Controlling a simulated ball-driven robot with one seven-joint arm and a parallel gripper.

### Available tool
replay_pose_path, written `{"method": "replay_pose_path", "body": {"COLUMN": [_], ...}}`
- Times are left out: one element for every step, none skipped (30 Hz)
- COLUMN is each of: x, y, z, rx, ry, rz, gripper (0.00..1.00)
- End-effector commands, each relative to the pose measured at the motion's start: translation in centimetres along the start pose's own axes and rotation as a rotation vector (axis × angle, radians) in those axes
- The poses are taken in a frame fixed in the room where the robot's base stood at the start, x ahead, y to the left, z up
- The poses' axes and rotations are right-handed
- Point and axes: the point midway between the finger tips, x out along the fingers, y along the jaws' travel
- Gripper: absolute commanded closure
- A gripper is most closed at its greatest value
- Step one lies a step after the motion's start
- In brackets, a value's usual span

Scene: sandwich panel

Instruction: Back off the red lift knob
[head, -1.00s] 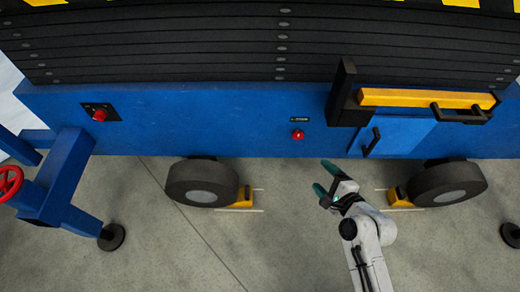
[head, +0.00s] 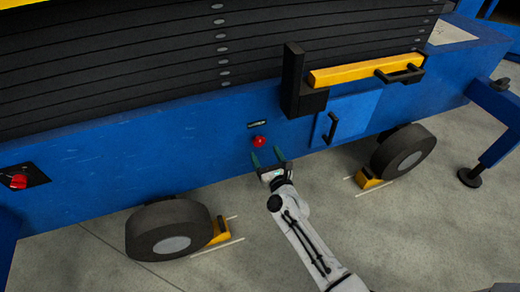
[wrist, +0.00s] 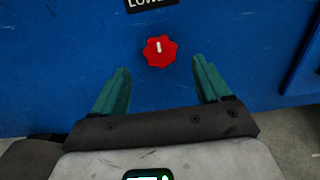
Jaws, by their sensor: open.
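The red knob (head: 258,141) sits on the blue side panel of the lift, under a small dark label (head: 257,124). In the wrist view the red knob (wrist: 159,50) has a lobed rim and a white mark, and the label (wrist: 150,3) above it is partly cut off and reads "LOWE". My gripper (head: 268,157) is open and empty, just below the knob in the head view. In the wrist view its teal fingers (wrist: 160,83) stand apart, with the knob beyond their tips and between them. The fingers do not touch the knob.
Another red button (head: 19,181) is on a dark plate at the left. A yellow bar (head: 350,72), a blue door with a black handle (head: 333,128), and chocked wheels (head: 170,230) and (head: 404,151) surround the spot. Bare concrete floor lies below.

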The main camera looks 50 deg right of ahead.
Motion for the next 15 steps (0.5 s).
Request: {"method": "replay_pose_path", "body": {"x": [1.0,1.5,2.1,2.5,2.9,3.3,3.5,3.8,4.1,4.2,4.3,4.4,4.5,4.5,4.6], "y": [0.0,0.0,0.0,0.0,0.0,0.0,0.0,0.0,0.0,0.0,0.0,0.0,0.0,0.0,0.0], "z": [-0.2,-0.2,-0.2,-0.2,-0.2,-0.2,-0.2,-0.1,-0.1,-0.1,-0.1,-0.1,-0.1,-0.1,-0.1], "rx": [0.002,0.001,0.001,0.001,0.001,0.000,-0.001,-0.001,-0.001,-0.002,-0.002,-0.001,-0.001,-0.001,-0.001], "ry": [-0.002,-0.001,-0.001,-0.001,-0.001,0.000,0.000,-0.001,0.000,0.001,0.001,0.002,0.001,0.001,0.001], "rz": [-0.002,-0.001,-0.001,-0.001,-0.001,0.000,0.000,0.001,0.001,0.001,0.001,0.001,0.001,0.001,0.001], "gripper": [0.24,0.24,0.24,0.24,0.24,0.24,0.24,0.24,0.24,0.24,0.24,0.24,0.24,0.24,0.24]}}
